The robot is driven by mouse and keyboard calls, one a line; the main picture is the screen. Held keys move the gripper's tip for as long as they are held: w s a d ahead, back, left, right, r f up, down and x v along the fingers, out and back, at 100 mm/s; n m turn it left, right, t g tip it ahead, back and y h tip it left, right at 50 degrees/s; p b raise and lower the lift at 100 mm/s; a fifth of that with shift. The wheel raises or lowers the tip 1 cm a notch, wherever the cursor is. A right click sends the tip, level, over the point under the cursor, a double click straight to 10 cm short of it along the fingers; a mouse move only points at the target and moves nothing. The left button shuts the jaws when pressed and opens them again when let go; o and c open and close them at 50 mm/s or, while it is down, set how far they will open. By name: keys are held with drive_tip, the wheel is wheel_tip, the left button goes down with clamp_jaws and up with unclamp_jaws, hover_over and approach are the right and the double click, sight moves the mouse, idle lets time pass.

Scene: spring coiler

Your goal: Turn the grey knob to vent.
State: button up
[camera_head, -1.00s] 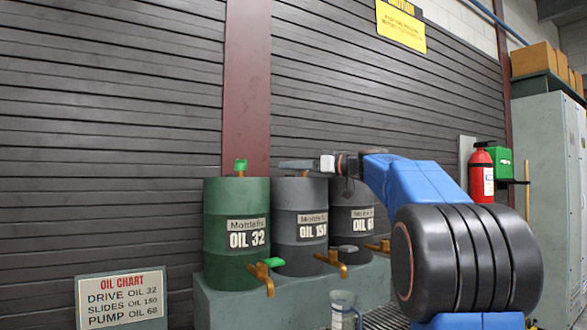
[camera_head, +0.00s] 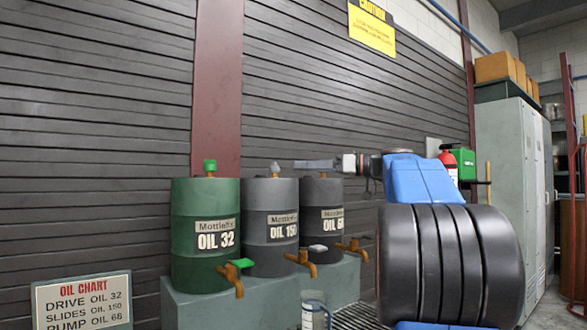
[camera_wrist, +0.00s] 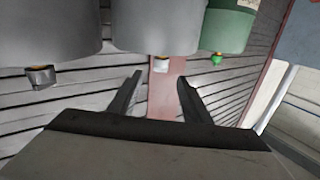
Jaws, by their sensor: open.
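The grey knob (camera_head: 275,168) stands on top of the OIL 150 drum (camera_head: 262,235). It is also seen between my fingers and beyond them in the wrist view (camera_wrist: 161,65), where the drums look upside down. My gripper (camera_head: 297,164) is open and empty, level with the drum tops, with its fingers pointing left and the knob apart from its tips. In the wrist view my two fingers (camera_wrist: 160,78) are spread. The knob on the OIL 68 drum (camera_head: 322,225) is hidden behind my gripper in the head view, but a dark one shows in the wrist view (camera_wrist: 41,76).
A green OIL 32 drum (camera_head: 205,255) with a green knob (camera_head: 209,166) stands left. Brass taps (camera_head: 300,258) jut from the drum fronts. An oil chart sign (camera_head: 82,303) stands at lower left. A slatted wall (camera_head: 90,130) lies behind. A clear jug (camera_head: 314,312) is below.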

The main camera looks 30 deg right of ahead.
drive_tip(key=v, duration=0.3)
idle(0.7)
